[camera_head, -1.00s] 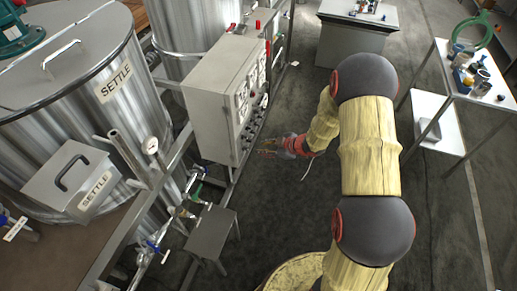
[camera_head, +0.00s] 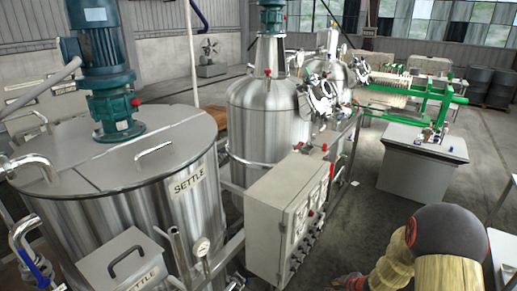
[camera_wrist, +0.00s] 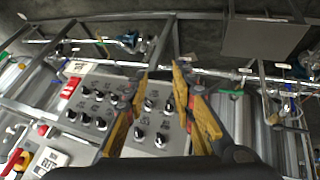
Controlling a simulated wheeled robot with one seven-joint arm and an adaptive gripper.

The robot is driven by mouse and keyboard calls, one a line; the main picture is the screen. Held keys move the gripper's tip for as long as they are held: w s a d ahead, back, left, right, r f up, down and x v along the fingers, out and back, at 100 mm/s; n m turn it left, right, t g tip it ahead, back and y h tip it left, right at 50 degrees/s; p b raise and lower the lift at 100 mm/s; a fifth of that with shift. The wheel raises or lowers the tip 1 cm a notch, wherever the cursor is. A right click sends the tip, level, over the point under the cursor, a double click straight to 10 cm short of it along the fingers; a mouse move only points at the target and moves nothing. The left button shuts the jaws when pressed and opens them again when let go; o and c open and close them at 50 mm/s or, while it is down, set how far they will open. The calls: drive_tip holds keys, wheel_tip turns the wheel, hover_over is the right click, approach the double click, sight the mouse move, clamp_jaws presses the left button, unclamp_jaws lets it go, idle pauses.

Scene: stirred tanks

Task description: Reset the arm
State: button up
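My arm shows at the lower right of the head view, with a dark rounded joint and yellow-covered links. In the wrist view, my gripper (camera_wrist: 160,70) has its two yellow-and-black fingers spread apart, with nothing between them. It is in front of the grey control box (camera_wrist: 95,115), which has several black knobs and red switches. The same control box (camera_head: 268,220) stands left of my arm in the head view. The fingertips are out of sight in the head view. I cannot tell the exact gap between fingers and box.
A large steel tank marked SETTLE (camera_head: 190,205) stands at the left, with another steel tank (camera_head: 262,115) behind the box. A grey cabinet (camera_head: 415,175) stands at the right rear. Metal rails (camera_wrist: 100,18) and pipes cross the wrist view. Open floor (camera_head: 350,210) lies between box and cabinet.

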drive_tip(key=s+d+r+m+g+h, duration=0.1)
drive_tip(key=s+d+m+g+h, duration=0.15)
drive_tip(key=s+d, duration=0.3)
drive_tip(key=s+d+r+m+g+h+b, duration=0.25)
drive_tip(key=s+r+m, duration=0.25)
drive_tip(key=s+r, duration=0.35)
drive_tip(key=s+a+r+m+t+y+b, duration=0.2)
drive_tip(key=s+a+r+b, duration=0.6)
drive_tip(key=s+a+r, duration=0.8)
drive_tip(key=a+r+t, duration=0.1)
drive_tip(key=a+t, duration=0.1)
drive_tip(key=a, duration=0.1)
drive_tip(key=shift+s+r+m+y, duration=0.15)
drive_tip(key=shift+r+m+y, duration=0.15)
drive_tip(key=shift+r+m, duration=0.1)
